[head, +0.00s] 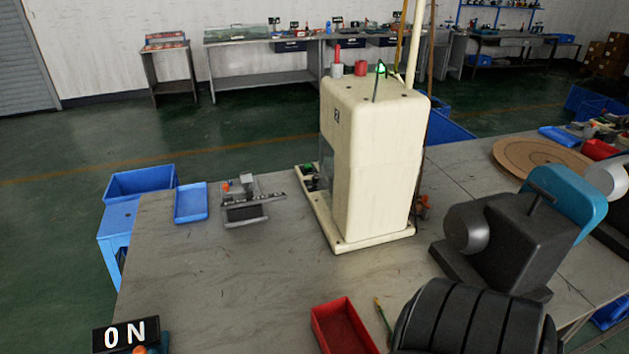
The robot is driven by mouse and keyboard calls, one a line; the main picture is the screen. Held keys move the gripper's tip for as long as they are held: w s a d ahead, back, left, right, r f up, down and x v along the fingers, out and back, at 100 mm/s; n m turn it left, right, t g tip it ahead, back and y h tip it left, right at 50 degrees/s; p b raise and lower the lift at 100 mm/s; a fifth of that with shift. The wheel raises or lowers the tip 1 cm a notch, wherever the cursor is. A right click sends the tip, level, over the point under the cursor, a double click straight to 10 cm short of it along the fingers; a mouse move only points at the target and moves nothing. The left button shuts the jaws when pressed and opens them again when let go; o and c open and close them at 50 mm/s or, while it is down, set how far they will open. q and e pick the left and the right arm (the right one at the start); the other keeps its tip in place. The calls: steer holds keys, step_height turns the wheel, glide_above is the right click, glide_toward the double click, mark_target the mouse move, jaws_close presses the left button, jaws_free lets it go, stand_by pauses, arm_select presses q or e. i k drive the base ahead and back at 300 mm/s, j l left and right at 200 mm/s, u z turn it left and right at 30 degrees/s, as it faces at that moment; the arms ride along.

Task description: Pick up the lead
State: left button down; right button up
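I cannot clearly make out a lead. A thin greenish-yellow item (384,322) lies on the table just right of the red bin (341,328); it is too small to tell whether it is the lead. Neither of my grippers can be made out in the head view.
A tall cream machine (372,160) with a green light stands on the grey table (200,300). A small metal fixture (245,205) and a blue tray (191,203) are left of it. A dark, teal-topped device (530,235) and a black ribbed object (475,325) crowd the right.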

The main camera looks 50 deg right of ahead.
mark_target(380, 309)
steer(key=z, duration=0.45)
steer(key=l+z, duration=0.1)
steer(key=z, duration=0.75)
steer(key=l+z, duration=0.15)
steer(key=z, duration=0.75)
